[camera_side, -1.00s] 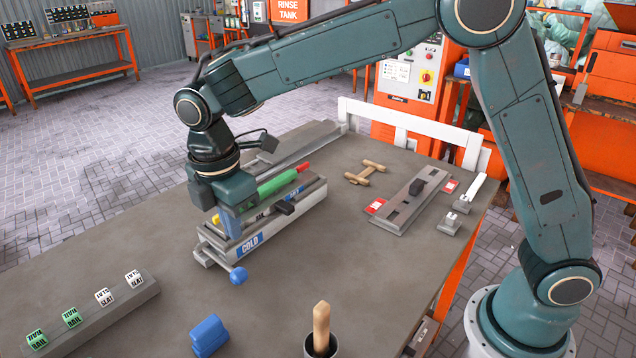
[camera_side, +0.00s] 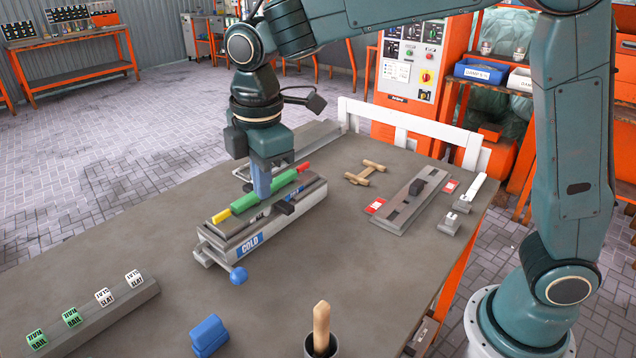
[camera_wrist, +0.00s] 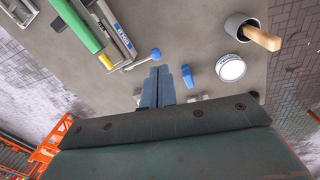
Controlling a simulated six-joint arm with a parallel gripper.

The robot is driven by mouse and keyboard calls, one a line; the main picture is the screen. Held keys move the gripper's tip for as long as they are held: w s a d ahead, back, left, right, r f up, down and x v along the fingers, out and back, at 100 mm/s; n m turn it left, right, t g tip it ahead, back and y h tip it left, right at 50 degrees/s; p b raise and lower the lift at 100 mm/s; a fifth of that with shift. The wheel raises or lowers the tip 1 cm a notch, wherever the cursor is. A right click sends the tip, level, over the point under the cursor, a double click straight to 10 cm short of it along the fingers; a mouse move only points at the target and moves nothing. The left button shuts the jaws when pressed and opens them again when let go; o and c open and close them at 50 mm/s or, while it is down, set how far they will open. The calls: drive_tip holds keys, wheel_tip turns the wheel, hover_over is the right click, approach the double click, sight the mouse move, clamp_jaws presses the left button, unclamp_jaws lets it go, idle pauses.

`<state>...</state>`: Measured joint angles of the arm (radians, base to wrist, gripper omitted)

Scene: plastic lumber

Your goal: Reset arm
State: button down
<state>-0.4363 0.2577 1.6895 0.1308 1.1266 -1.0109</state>
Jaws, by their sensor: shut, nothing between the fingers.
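My gripper (camera_side: 262,192) is shut and empty, with its blue fingers pointing down by the fixture marked COLD (camera_side: 250,243) in the side view. They overlap the green bar (camera_side: 258,196) there, and I cannot tell the height gap. The bar has a yellow end and a red end and lies along the top of the fixture. A blue ball knob (camera_side: 238,275) sticks out from the fixture's near end. In the wrist view the shut fingers (camera_wrist: 158,70) show below the knob (camera_wrist: 155,54), and the green bar (camera_wrist: 78,28) lies at upper left.
A blue block (camera_side: 209,336) and a cup with a wooden handle (camera_side: 321,330) stand at the near edge. A rack of RAIL and SLAT blocks (camera_side: 90,318) is at left. A wooden handle piece (camera_side: 365,172) and a flat grey jig (camera_side: 412,205) lie to the right.

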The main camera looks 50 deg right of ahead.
drive_tip(key=s+d+r+m+t, duration=0.2)
drive_tip(key=s+d+r+m, duration=0.3)
drive_tip(key=s+d+m, duration=0.5)
drive_tip(key=s+d+f+m+t, duration=0.2)
drive_tip(key=s+d+m, duration=0.3)
drive_tip(key=s, duration=0.7)
drive_tip(key=shift+s+d+f+t, duration=0.25)
drive_tip(key=shift+d+f+t, duration=0.05)
drive_tip(key=shift+d, duration=0.55)
